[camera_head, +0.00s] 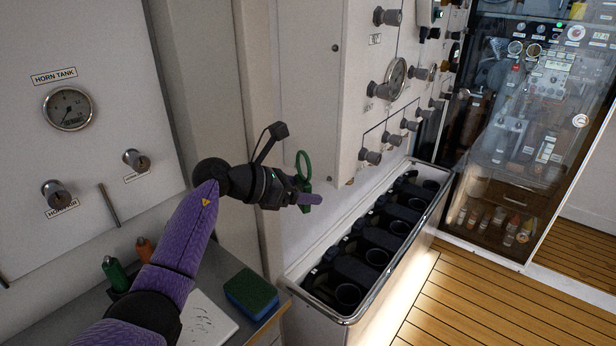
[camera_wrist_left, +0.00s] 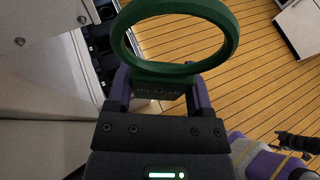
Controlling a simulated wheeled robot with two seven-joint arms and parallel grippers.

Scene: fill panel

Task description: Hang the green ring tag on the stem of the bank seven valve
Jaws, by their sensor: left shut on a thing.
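My left gripper (camera_head: 308,192) is shut on the green ring tag (camera_head: 303,164) by its lower block, with the ring standing up above the fingers. In the left wrist view the tag's ring (camera_wrist_left: 178,12) is large and empty, and the lettering on its block is too small to read. The tag is left of the white panel's lower row of grey valves, clear of them. The nearest valve (camera_head: 370,157) and another valve (camera_head: 392,139) lead that row. Their labels are unreadable, so I cannot tell which is bank seven. My right gripper is not clearly seen.
A metal-rimmed bin (camera_head: 345,320) with black compartments stands below the valves. A pressure gauge (camera_head: 397,78) and larger valves are above. A green sponge (camera_head: 250,292) lies on the left counter. A glass cabinet (camera_head: 530,130) stands right. The air between tag and valves is clear.

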